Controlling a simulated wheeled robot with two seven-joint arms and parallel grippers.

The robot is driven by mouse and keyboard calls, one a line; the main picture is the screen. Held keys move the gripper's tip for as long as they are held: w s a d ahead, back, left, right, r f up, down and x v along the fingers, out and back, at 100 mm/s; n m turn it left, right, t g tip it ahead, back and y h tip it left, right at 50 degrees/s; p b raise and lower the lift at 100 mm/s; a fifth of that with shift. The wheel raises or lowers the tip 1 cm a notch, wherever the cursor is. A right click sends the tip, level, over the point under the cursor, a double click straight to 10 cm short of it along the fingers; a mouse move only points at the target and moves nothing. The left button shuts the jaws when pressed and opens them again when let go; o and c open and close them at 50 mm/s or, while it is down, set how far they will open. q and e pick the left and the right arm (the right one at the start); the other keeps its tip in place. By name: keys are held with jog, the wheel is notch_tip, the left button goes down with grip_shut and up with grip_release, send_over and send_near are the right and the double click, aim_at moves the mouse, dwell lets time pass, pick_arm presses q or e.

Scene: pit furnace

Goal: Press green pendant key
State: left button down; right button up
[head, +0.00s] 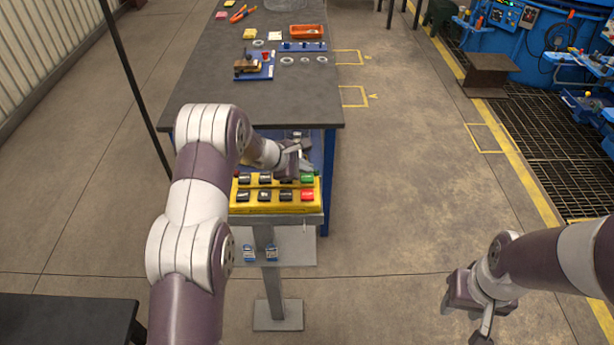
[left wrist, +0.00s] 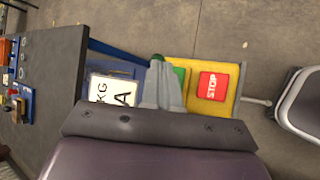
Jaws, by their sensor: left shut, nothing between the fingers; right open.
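The yellow pendant box (head: 262,208) stands on a grey post, with rows of black keys, a red key (head: 307,195) and the green key (head: 307,178) at its right end. My left gripper (head: 304,164) is shut and empty, its fingertips close to the green key. In the left wrist view the shut fingers (left wrist: 158,72) partly cover the green key (left wrist: 180,74), beside the red STOP key (left wrist: 212,86). I cannot tell whether the fingertips touch it. My right gripper (head: 466,318) is open and empty, low at the right, far from the pendant.
A dark workbench (head: 262,90) with an orange tray (head: 307,32), a blue board (head: 255,66) and small parts lies beyond the pendant. A thin dark pole (head: 135,90) rises at the left. The floor right of the pendant is clear. Blue machinery stands at the far right.

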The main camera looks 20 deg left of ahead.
aim_at(304, 179)
dwell(0.8)
pick_arm(q)
jog(key=shift+f+b, duration=0.45)
jog(key=shift+b, duration=0.2)
jog(key=shift+f+b, duration=0.45)
jog(key=shift+b, duration=0.15)
dwell(0.5)
jog(key=shift+r, duration=0.1)
jog(key=shift+r+p, duration=0.5)
jog(key=shift+r, duration=0.25)
jog(key=shift+r+p, duration=1.65)
jog(key=shift+r, duration=0.85)
